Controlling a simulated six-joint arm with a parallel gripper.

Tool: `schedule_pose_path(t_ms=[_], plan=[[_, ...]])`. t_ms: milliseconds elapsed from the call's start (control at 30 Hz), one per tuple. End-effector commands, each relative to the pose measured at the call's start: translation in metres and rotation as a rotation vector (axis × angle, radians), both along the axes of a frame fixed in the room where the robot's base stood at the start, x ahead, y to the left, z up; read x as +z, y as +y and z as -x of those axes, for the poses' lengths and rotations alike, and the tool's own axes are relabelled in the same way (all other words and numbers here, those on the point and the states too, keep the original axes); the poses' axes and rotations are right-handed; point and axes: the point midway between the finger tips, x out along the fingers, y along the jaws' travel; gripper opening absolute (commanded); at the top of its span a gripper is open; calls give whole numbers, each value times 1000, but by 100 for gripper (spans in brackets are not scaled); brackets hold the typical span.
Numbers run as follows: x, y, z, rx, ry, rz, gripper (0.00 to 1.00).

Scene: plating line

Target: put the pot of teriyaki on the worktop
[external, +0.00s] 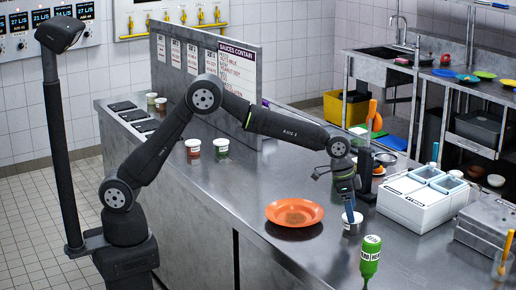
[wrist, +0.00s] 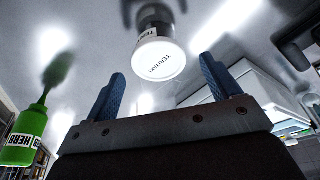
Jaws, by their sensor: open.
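The pot of teriyaki (external: 352,226) is a small pot with a white lid, upright on the steel worktop (external: 215,190), just right of the orange plate. In the wrist view its lid (wrist: 160,62), lettered teriyaki, shows beyond and between my two blue fingers, with its dark body behind. My gripper (external: 348,209) points down right above the pot in the external view. It is open in the wrist view (wrist: 162,72), with nothing held. I cannot tell whether a finger touches the lid.
A white container box (external: 412,212) is to the right. Two pots (external: 193,147) stand by the divider. Worktop between them is clear.

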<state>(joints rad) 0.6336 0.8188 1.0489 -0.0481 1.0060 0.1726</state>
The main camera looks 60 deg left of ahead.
Motion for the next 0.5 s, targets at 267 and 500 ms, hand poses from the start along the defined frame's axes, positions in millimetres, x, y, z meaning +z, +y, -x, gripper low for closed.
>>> schedule_pose_path(t_ms=[267,500], plan=[[70,12,9,0,-4,2,82],[115,21,18,0,-2,1,82]])
